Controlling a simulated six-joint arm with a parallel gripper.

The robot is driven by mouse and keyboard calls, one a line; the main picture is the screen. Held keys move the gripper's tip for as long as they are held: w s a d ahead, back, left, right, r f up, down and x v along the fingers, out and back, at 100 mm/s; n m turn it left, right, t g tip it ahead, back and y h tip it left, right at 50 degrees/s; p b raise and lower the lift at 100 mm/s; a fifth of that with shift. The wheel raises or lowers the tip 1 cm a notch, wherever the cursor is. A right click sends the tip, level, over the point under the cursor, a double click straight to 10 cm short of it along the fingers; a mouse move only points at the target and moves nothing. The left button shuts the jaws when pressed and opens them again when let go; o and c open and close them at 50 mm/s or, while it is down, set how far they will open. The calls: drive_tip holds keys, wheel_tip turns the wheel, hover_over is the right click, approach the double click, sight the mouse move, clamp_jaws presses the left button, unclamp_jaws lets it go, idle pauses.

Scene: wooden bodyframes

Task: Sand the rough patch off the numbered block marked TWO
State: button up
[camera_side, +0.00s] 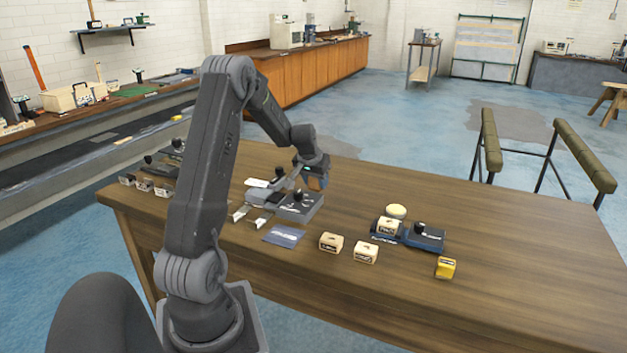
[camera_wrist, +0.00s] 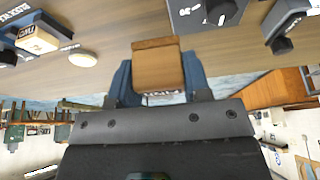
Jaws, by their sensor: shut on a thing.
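My gripper (camera_side: 314,172) is shut on a brown block (camera_side: 316,183), held above the grey fixture's far side. In the wrist view the brown block (camera_wrist: 157,68) sits between my blue fingers, with partly hidden lettering on its near face. A cream block (camera_side: 387,227) sits on a blue fixture (camera_side: 424,240) with a black knob, to the right of my gripper and apart from it. In the wrist view this block (camera_wrist: 37,36) is at the upper left; its upside-down label seems to read TWO. I cannot make out a rough patch.
Two cream blocks (camera_side: 331,242) (camera_side: 365,252) and a yellow block (camera_side: 445,267) stand on the wooden table (camera_side: 520,300). A pale round disc (camera_side: 396,211) is behind the blue fixture. A grey fixture (camera_side: 301,208) and dark blue sheet (camera_side: 284,236) are left. The table's right is clear.

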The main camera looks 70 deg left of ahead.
drive_tip(key=w+d+m+t+h, duration=0.1)
drive_tip(key=w+d+m+h, duration=0.2)
drive_tip(key=w+d+m, duration=0.35)
drive_tip(key=m+g+h, duration=0.1)
drive_tip(key=m+h, duration=0.2)
drive_tip(key=m, duration=0.8)
hover_over(384, 220)
drive_tip(key=s+a, duration=0.1)
drive_tip(key=shift+s+f, duration=0.2)
drive_tip(key=shift+f, duration=3.35)
drive_tip(key=shift+w+d+f, duration=0.2)
drive_tip(key=shift+w+d, duration=0.3)
drive_tip(key=shift+w, duration=0.1)
drive_tip(key=shift+c, duration=0.3)
drive_tip(key=shift+w+d, duration=1.55)
drive_tip(key=shift+d, duration=0.05)
drive_tip(key=shift+s+a, duration=1.9)
drive_tip(key=shift+a, duration=0.05)
drive_tip(key=v, duration=0.2)
drive_tip(key=shift+r, duration=3.25)
